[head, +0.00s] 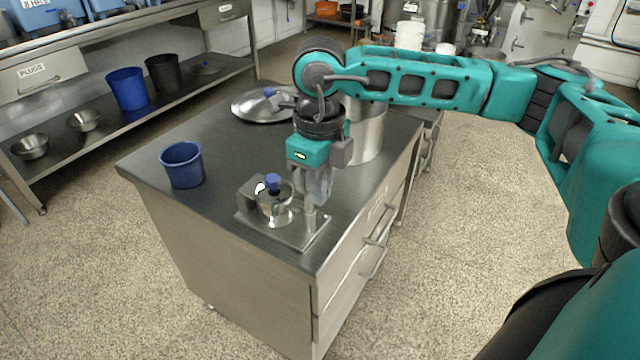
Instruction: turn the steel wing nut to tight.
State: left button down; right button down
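The steel colloid mill (284,226) sits on a flat base plate near the front corner of the dark-topped cabinet. It has a round steel bowl with a blue knob (272,182) on top. A short steel post (309,217) stands at the right side of the base plate. My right gripper (318,200) points straight down over this post, its fingertips at or just above the post's top. I cannot make out the wing nut; the fingers cover that spot. Whether the fingers are closed on anything is too small to tell. My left gripper is not in view.
A blue cup (182,165) stands to the left on the cabinet top (225,150). Behind my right gripper stand a large steel pot (366,130) and a steel lid (262,106). A shelf bench with bowls and buckets is at left. Floor at right is clear.

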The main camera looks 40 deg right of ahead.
jog(key=c, duration=1.3)
grip_release()
jog(key=shift+r, duration=0.1)
notch_tip(320, 180, up, 13)
jog(key=p, duration=0.2)
jog(key=shift+p, duration=0.3)
jog(key=shift+f, duration=0.2)
